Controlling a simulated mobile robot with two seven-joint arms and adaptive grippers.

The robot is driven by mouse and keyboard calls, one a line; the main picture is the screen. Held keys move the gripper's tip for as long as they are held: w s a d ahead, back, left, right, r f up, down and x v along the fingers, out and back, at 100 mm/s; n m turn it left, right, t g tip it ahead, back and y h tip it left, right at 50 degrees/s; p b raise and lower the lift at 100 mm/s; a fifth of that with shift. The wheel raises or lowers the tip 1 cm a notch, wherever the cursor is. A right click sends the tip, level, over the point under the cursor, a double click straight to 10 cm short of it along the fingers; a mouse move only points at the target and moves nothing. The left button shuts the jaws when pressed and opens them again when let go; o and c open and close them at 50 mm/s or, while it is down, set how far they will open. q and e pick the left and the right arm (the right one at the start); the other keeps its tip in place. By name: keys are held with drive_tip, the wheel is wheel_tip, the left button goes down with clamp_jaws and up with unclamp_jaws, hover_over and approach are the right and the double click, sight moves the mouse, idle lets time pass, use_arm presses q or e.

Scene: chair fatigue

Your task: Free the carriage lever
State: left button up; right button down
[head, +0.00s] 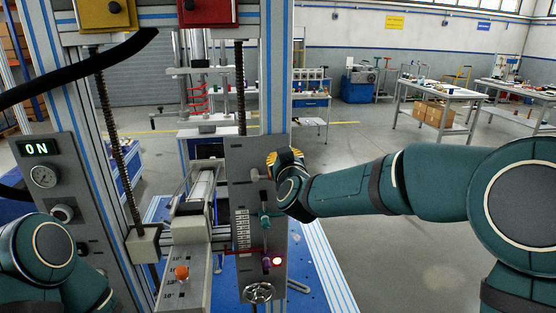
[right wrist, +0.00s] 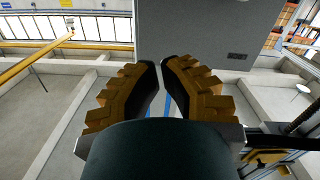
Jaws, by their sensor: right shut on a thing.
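My right gripper (head: 272,166) is at the upper right part of the upright grey panel (head: 240,190) in the head view. Its yellow-brown fingers are shut around a small lever or knob (head: 256,174) at the panel, mostly hidden behind the hand. In the right wrist view the ridged fingers (right wrist: 162,78) are nearly together, pointing at a grey surface; the held part cannot be made out. Lower on the panel are a teal handle (head: 264,219) and a purple knob (head: 266,263). Which part is the carriage lever is unclear. Only my left arm's links show, at bottom left; its gripper is out of view.
A red light (head: 278,261) glows beside the purple knob, above a handwheel (head: 258,292). An orange knob (head: 181,272) sits on a scaled block to the left. A control box (head: 45,175) reads ON. Threaded rods and frame posts stand close by. Open floor lies to the right.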

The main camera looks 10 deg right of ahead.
drive_tip(key=s, duration=0.8)
drive_tip(key=shift+d, duration=0.4)
drive_tip(key=shift+f, duration=0.1)
drive_tip(key=s+f+g+y, duration=0.15)
drive_tip(key=f+g, duration=0.25)
drive_tip(key=f, duration=0.9)
drive_tip(key=s+f+g, duration=0.3)
drive_tip(key=f, duration=1)
drive_tip(key=s+f+m+g+y, duration=0.2)
drive_tip(key=s+f+g, duration=0.6)
drive_tip(key=s+f, duration=1.1)
drive_tip(key=shift+s+d+f+m+g, duration=0.15)
drive_tip(key=shift+s+f+m+g, duration=0.25)
drive_tip(key=shift+s+m, duration=0.6)
drive_tip(key=shift+w, duration=0.2)
